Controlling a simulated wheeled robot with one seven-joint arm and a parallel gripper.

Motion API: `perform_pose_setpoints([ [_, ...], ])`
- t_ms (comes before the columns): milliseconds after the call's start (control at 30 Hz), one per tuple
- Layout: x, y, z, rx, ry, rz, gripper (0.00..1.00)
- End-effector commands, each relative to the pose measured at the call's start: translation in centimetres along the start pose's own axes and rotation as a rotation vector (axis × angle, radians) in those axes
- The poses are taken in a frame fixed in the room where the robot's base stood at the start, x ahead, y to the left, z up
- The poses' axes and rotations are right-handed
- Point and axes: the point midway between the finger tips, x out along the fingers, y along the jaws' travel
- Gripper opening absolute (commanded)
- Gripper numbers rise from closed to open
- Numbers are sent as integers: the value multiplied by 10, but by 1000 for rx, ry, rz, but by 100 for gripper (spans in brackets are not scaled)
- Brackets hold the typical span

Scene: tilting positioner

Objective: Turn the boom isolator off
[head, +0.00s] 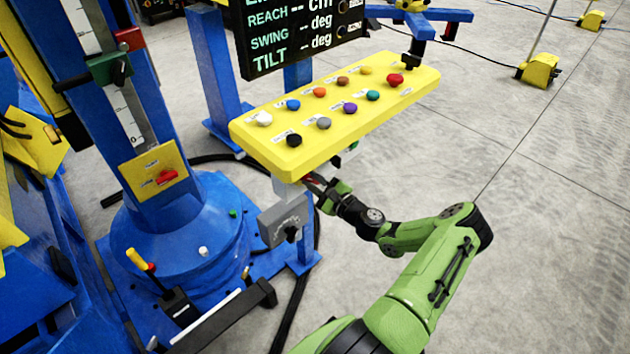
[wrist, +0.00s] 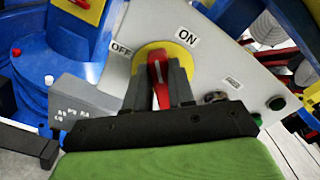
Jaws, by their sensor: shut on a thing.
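A red rotary switch (wrist: 161,82) sits on a yellow disc (wrist: 181,55) on a light grey panel (wrist: 222,72) in the wrist view. An OFF label (wrist: 121,47) is at its upper left and an ON label (wrist: 187,38) at its upper right. The switch's red handle points nearly straight up in the picture, between the two labels. My gripper (wrist: 159,88) is shut on the handle, one finger on each side. In the head view my gripper (head: 318,186) is below the yellow button console (head: 262,143), and the switch is mostly hidden. No name for this switch is readable.
Another red switch (head: 166,176) is on a yellow plate on the blue column (head: 140,125). A grey box with a dark knob (head: 292,233) hangs left of my gripper.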

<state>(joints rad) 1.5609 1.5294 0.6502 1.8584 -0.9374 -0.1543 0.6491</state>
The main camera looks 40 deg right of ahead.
Motion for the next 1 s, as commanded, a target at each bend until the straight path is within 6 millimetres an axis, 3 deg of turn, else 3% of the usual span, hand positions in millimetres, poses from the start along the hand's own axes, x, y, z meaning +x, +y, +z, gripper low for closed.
perform_pose_setpoints([
  [600,0,13,-5,-568,1,2,0],
  [1000,0,16,-8,-798,1,2,0],
])
